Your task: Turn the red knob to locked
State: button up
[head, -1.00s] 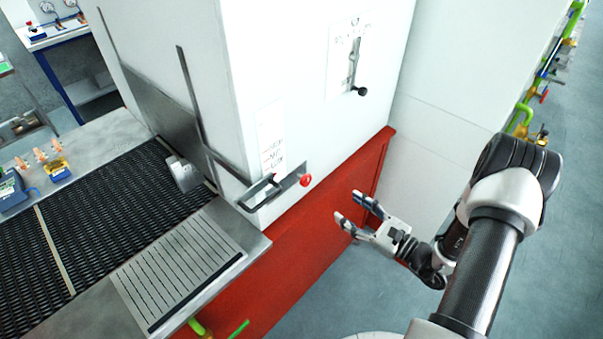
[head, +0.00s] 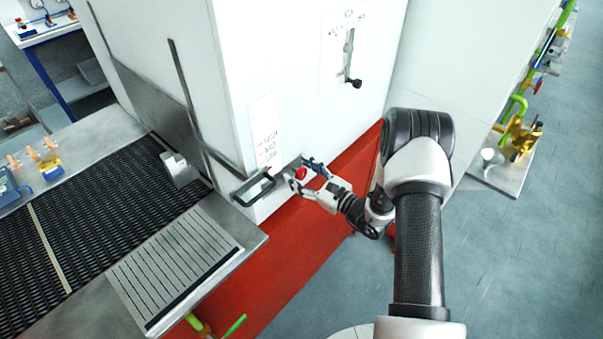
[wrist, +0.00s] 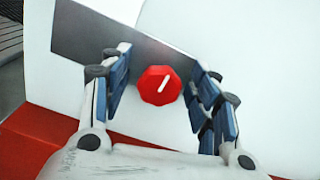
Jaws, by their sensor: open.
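The red knob (head: 300,173) sits on a dark metal plate low on the white cabinet, near its corner. In the wrist view the red knob (wrist: 160,85) is faceted and carries a white pointer line tilted up and slightly right. My gripper (head: 305,172) is open, with its fingers reaching to either side of the knob. In the wrist view my gripper (wrist: 160,88) shows a gap between each finger and the knob, and neither finger appears to touch it. No position labels are readable around the knob.
A dark handle (head: 254,190) projects from the cabinet just left of the knob. A black-knobbed lever (head: 354,82) is higher on the cabinet face. The mesh belt (head: 100,213) and a slotted metal plate (head: 180,268) lie to the left. Open floor (head: 510,260) is at right.

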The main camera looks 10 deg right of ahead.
jog(key=c, duration=1.1)
